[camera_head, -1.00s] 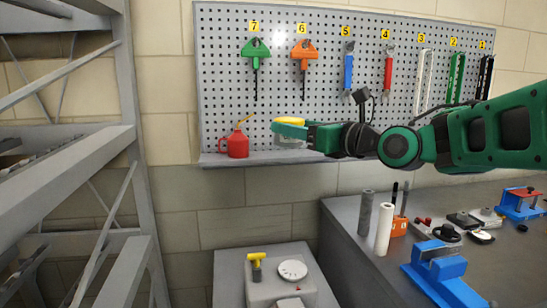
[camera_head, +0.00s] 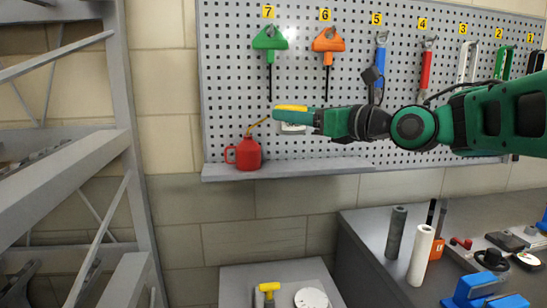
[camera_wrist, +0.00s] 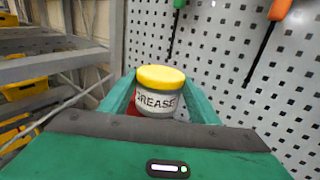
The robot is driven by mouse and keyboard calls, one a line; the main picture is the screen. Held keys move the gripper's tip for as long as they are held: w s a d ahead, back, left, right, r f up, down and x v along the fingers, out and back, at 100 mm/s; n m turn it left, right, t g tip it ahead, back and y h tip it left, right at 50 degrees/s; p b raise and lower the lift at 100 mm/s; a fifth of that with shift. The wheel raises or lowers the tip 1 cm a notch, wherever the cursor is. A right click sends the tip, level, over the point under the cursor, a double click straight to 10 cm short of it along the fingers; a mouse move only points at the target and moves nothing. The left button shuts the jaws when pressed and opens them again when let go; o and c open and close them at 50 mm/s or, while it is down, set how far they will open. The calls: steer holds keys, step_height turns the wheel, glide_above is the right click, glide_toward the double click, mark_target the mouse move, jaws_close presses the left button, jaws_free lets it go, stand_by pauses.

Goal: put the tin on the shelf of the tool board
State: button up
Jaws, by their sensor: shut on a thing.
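The tin, a grease tin with a yellow lid and a pale body lettered "GREASE" (camera_wrist: 158,92), is between the green fingers of my gripper (camera_wrist: 155,95) in the wrist view. In the head view my gripper (camera_head: 290,114) is shut on the tin, whose yellow lid (camera_head: 291,107) shows above the fingers. It is held above the grey shelf (camera_head: 300,168) of the tool board (camera_head: 225,60), with a clear gap below. A red oil can (camera_head: 247,154) with a thin spout stands on the shelf, left of my gripper; the spout tip is close to my fingers in the picture.
Tools hang on the board above, including a green-handled one (camera_head: 269,40) and an orange-handled one (camera_head: 328,42). The shelf right of the oil can looks bare. A workbench (camera_head: 370,230) with rolls and tools stands below right. A grey rack (camera_head: 120,100) is at the left.

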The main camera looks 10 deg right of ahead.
steer(key=w+d+f, duration=0.4)
steer(key=d, duration=0.1)
steer(key=w+d+f, duration=0.2)
steer(key=d, duration=0.1)
steer(key=shift+w+d, duration=0.1)
steer(key=shift+w, duration=0.2)
steer(key=shift+f, duration=2)
steer(key=o, duration=1.3)
steer(key=shift+f, duration=0.1)
steer(key=shift+d, duration=0.1)
steer(key=v, duration=1.2)
